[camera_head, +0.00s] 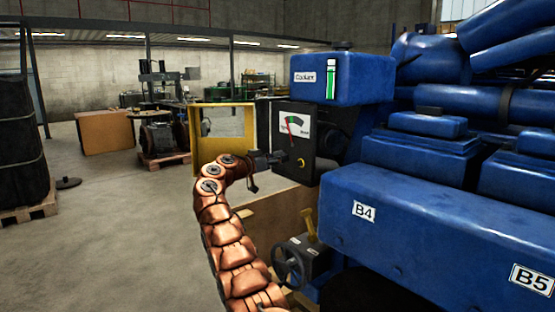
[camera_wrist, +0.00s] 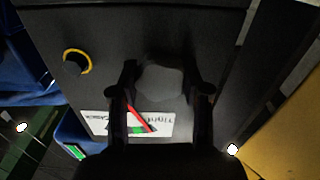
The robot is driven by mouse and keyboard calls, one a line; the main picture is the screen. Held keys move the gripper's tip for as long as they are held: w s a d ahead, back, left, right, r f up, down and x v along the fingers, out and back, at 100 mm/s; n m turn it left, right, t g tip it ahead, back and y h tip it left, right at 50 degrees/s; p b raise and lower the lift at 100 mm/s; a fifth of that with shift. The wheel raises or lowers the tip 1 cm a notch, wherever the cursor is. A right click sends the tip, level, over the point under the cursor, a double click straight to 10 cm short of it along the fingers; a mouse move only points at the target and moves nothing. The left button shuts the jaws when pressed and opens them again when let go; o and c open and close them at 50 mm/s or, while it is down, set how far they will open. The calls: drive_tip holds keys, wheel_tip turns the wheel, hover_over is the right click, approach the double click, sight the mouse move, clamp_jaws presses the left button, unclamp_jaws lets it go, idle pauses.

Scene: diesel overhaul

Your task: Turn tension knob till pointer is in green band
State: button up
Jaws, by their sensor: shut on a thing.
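The tension gauge (camera_head: 293,128) is a white dial on a dark box (camera_head: 318,150) on the blue engine. Its red pointer leans left, toward the left edge of the green band. The gauge also shows upside down in the wrist view (camera_wrist: 163,121), where a finger covers part of it and the pointer's tip is near the green. My gripper (camera_head: 280,159) is at the box's front face below the dial. In the wrist view my gripper (camera_wrist: 160,92) is shut on a dark grey, rounded tension knob (camera_wrist: 160,82), a finger at each side.
A small black knob with a yellow ring (camera_wrist: 76,62) is beside the held knob. A blue coolant tank (camera_head: 342,78) is above the box. A yellow panel (camera_head: 224,134) stands left, and a handwheel (camera_head: 290,265) is below. Open floor lies left of my arm.

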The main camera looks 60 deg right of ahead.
drive_tip(key=shift+n, duration=0.3)
drive_tip(key=shift+a+f+n+b, duration=0.1)
drive_tip(key=shift+n+b, duration=0.5)
drive_tip(key=shift+n, duration=0.6)
drive_tip(key=n, duration=0.2)
drive_tip(key=shift+n, duration=0.4)
drive_tip(key=n+p, duration=0.1)
drive_tip(key=n, duration=0.2)
drive_tip(key=shift+r, duration=0.2)
drive_tip(key=n+p, duration=0.4)
drive_tip(key=n, duration=0.2)
drive_tip(key=shift+r+n, duration=0.15)
drive_tip(key=shift+n, duration=0.25)
drive_tip(key=shift+f+n+p, duration=0.2)
drive_tip(key=shift+n+p, duration=1.1)
drive_tip(key=shift+n, duration=0.3)
drive_tip(key=o, duration=1.1)
